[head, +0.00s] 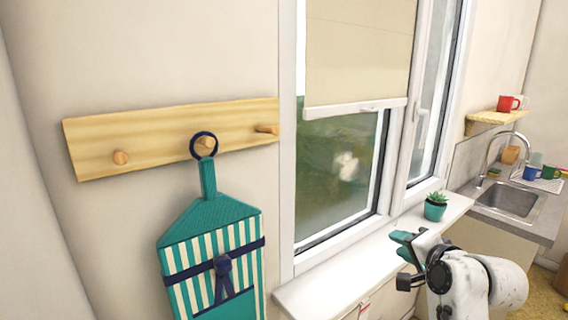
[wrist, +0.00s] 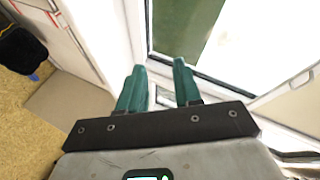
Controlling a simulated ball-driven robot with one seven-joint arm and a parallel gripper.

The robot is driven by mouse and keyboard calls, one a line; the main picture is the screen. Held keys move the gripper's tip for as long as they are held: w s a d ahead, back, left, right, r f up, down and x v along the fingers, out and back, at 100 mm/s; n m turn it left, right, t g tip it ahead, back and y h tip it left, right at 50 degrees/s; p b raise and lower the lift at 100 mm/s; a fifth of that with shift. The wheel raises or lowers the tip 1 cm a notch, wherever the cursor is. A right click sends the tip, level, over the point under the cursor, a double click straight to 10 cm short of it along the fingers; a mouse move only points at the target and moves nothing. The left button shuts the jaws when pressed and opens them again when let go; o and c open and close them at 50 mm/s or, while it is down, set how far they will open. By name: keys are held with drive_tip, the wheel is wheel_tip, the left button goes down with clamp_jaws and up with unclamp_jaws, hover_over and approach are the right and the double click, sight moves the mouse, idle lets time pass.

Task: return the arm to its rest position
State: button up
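My gripper (head: 408,246) shows at the lower right of the head view, beside the window sill, with the white arm behind it. In the wrist view, the two teal fingers of my gripper (wrist: 160,88) stand apart with an empty gap between them. The gripper is open and holds nothing. Beyond the fingers, the wrist view shows the window frame and sill.
A potted plant (head: 435,206) stands on the window sill (head: 330,285). A sink (head: 510,200) and a shelf with mugs (head: 495,117) are at right.

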drive_tip(key=s+f+n+g+h, duration=0.1)
drive_tip(key=s+f+n+g, duration=0.25)
drive_tip(key=s+f, duration=1)
drive_tip(key=s+f+n+g, duration=0.2)
drive_tip(key=s+f, duration=0.3)
drive_tip(key=s, duration=0.5)
drive_tip(key=s+f+n+g+h, duration=0.1)
drive_tip(key=s+f+g, duration=0.3)
drive_tip(key=s, duration=0.7)
drive_tip(key=s+f+n+g+h, duration=0.1)
drive_tip(key=s+f+n+g, duration=0.2)
drive_tip(key=s+f, duration=0.3)
drive_tip(key=s+n, duration=0.1)
drive_tip(key=s, duration=0.4)
drive_tip(key=shift+d+f, duration=0.25)
drive_tip(key=shift+d, duration=0.1)
